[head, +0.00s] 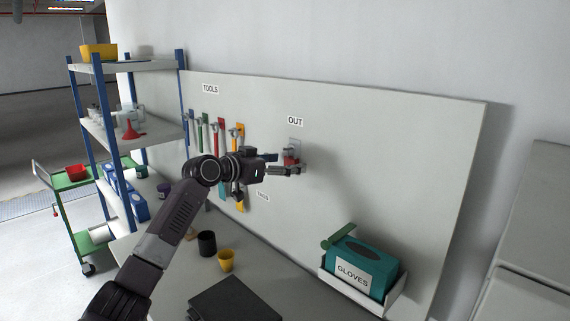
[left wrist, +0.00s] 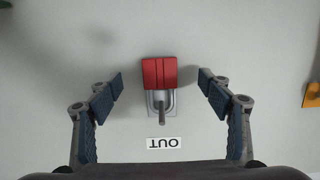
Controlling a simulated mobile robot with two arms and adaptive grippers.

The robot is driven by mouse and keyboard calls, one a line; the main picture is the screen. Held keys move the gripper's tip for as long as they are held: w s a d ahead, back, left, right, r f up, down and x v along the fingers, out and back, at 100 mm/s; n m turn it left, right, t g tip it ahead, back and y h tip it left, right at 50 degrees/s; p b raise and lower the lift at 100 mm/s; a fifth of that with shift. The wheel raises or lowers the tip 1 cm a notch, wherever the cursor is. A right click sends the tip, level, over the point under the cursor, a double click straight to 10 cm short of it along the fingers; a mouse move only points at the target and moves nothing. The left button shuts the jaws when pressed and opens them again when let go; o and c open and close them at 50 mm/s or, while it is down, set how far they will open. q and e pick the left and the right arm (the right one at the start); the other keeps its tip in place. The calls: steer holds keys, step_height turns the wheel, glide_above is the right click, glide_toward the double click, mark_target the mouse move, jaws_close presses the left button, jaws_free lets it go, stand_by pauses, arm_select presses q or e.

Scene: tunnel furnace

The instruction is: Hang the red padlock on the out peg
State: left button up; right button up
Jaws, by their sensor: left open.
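The red padlock (head: 291,155) hangs by its grey shackle on the out peg (head: 294,146), under the OUT label (head: 295,121) on the upright board. The left wrist view shows the padlock's red body (left wrist: 160,72), with the shackle around the peg (left wrist: 161,108) and the label (left wrist: 163,143) upside down. My left gripper (head: 285,163) is at the padlock in the head view. In the left wrist view its two fingers (left wrist: 161,92) are wide open on either side of the padlock, with a gap to each side. My right gripper is not in view.
Several tools (head: 216,137) hang on the board (head: 380,140) left of the peg. Below are a black cup (head: 207,243), a yellow cup (head: 226,261) and a black flat item (head: 235,302). A teal GLOVES box (head: 362,262) sits in a holder at the right. A blue-post shelf stands left.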

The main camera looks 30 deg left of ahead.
arm_select(q)
steer(key=shift+s, duration=0.1)
steer(key=f+b+v, duration=0.2)
steer(key=b+v, duration=0.2)
steer(key=v, duration=0.5)
steer(key=shift+s+a, duration=0.25)
steer(key=shift+s, duration=0.3)
stand_by(0.7)
